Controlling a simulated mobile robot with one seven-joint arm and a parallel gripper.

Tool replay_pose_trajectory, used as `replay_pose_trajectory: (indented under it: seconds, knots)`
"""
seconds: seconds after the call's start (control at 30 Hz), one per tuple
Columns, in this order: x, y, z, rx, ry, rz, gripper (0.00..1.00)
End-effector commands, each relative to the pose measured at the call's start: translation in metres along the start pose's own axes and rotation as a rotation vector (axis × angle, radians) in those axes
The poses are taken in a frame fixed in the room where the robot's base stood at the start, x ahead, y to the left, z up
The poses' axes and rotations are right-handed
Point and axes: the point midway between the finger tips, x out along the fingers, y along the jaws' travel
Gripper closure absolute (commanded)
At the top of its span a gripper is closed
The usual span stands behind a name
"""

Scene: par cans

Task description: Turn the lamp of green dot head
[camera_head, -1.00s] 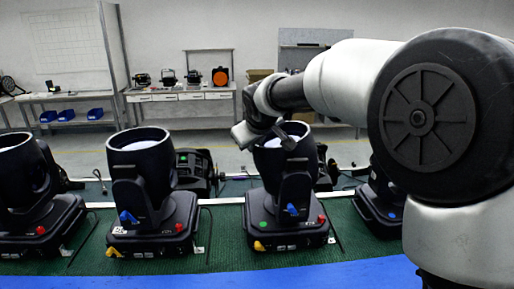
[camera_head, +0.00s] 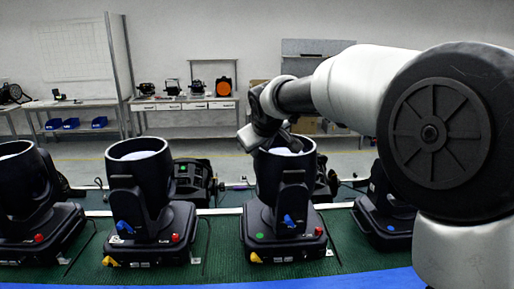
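The green dot head (camera_head: 284,205) is a black moving-head lamp on a square base with a green dot (camera_head: 260,236) at its front left. Its lamp barrel (camera_head: 296,166) stands upright with the open top facing up. Blue and yellow levers and a red knob show on the yoke and base. My gripper (camera_head: 250,138) is at the left rim of this barrel, partly in front of it. The fingers are small and dark against my wrist, so their opening and any contact with the rim cannot be made out.
Similar heads stand to the left, one in the middle (camera_head: 141,188) and one at the edge (camera_head: 29,200). A head with a blue dot (camera_head: 383,212) is partly behind my arm. All stand on a green mat (camera_head: 190,258). Benches (camera_head: 182,104) line the back wall.

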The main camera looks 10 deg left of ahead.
Motion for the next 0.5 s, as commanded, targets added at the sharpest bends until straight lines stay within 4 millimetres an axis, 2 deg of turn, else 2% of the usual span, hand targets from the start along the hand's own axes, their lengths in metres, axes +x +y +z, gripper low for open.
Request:
replay_pose_trajectory:
  seconds: [0.03,0.5]
  knots:
    - [0.0032,0.0045,0.0070,0.003,-0.014,0.005,0.74]
    - [0.0001,0.0020,0.0057,0.006,-0.011,0.002,0.74]
